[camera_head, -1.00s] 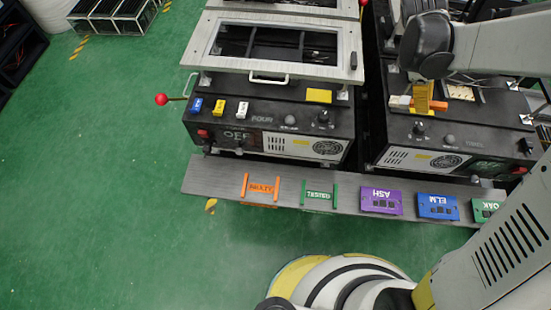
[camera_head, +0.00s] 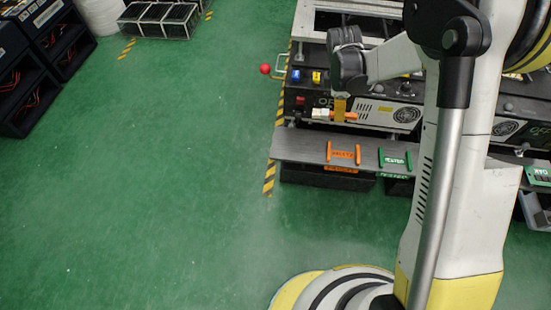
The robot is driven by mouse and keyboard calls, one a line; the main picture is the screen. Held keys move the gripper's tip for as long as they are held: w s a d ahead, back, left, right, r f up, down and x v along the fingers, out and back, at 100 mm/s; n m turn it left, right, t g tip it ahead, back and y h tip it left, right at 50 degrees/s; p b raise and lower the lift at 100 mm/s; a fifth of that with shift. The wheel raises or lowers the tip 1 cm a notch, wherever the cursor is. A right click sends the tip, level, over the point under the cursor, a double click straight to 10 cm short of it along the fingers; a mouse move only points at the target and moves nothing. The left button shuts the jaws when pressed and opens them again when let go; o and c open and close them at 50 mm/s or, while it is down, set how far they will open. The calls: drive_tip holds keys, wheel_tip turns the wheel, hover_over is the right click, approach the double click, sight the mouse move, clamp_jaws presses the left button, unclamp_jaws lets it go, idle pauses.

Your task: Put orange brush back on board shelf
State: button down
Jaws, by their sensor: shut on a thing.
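The orange brush (camera_head: 350,117) has a pale end at the left and an orange end at the right. My gripper (camera_head: 340,109) is shut on its middle and holds it roughly level. The board shelf (camera_head: 294,147) is a long grey plank along the front of the machines. It carries an orange-framed "FAULTY" spot (camera_head: 343,153) and a green-framed "TESTED" spot (camera_head: 395,160). In the picture, my gripper and the brush are just above the orange spot, in front of the machine's panel; their height over the shelf is unclear. My arm hides the shelf's middle right part.
A machine (camera_head: 375,110) with a red ball lever (camera_head: 265,69) stands behind the shelf. A green board (camera_head: 538,175) lies at the far right. Black racks (camera_head: 45,60) stand at the far left. The green floor at left and front is clear.

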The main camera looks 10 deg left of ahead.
drive_tip(key=y+b, duration=0.1)
hover_over(299, 149)
wheel_tip(299, 149, down, 15)
drive_tip(key=shift+n, duration=0.4)
wheel_tip(299, 149, down, 10)
drive_tip(key=b, duration=0.4)
drive_tip(key=shift+a+f+b, duration=0.1)
drive_tip(key=shift+b, duration=0.25)
drive_tip(key=shift+f, duration=0.2)
drive_tip(key=c, duration=1.5)
unclamp_jaws()
